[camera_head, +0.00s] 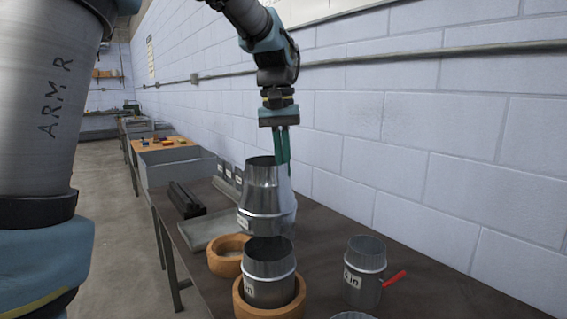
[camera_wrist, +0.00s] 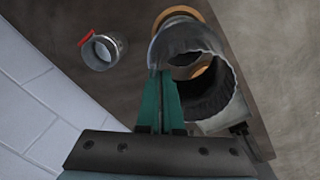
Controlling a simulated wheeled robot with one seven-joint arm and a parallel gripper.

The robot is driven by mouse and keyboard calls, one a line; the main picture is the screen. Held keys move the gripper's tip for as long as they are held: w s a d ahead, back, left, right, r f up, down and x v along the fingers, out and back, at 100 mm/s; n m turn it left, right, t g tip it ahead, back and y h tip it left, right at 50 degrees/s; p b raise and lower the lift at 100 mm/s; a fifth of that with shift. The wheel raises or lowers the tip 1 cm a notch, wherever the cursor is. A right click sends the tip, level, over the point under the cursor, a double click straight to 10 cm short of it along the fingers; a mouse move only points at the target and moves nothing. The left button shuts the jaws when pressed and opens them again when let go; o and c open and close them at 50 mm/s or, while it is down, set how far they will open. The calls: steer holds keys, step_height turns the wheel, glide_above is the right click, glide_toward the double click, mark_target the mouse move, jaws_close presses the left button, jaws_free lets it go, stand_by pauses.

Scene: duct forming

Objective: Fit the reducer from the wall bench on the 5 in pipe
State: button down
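The reducer (camera_head: 266,188) is a shiny metal piece, narrower at the top and wider below. My gripper (camera_head: 282,158) is shut on its upper rim and holds it roughly upright in the air. The 5 in pipe (camera_head: 270,272) stands upright in a wooden ring (camera_head: 291,309), with a label partly readable as "in". The reducer's lower edge is just above or behind the pipe's open top, which still shows. In the wrist view the green fingers (camera_wrist: 160,92) grip the rim of the reducer (camera_wrist: 232,95), and some wood shows through its opening.
A second wooden ring (camera_head: 222,262) lies empty behind the pipe. A short pipe with a red handle (camera_head: 365,272) stands to the right. Dark bars (camera_head: 186,199) and a grey bin (camera_head: 178,172) are farther back on the bench. The block wall (camera_head: 430,150) runs close along the right.

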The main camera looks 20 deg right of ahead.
mark_target(284, 180)
steer(key=shift+f+b, duration=1.45)
steer(key=shift+f, duration=0.4)
steer(key=shift+f+b, duration=1.7)
steer(key=shift+f, duration=1.65)
steer(key=c, duration=1)
jaws_free()
step_height(284, 180, up, 11)
steer(key=b, duration=0.1)
steer(key=shift+w+a+f+b, duration=0.15)
steer(key=shift+w+a+b, duration=0.05)
steer(key=shift+a+b, duration=0.2)
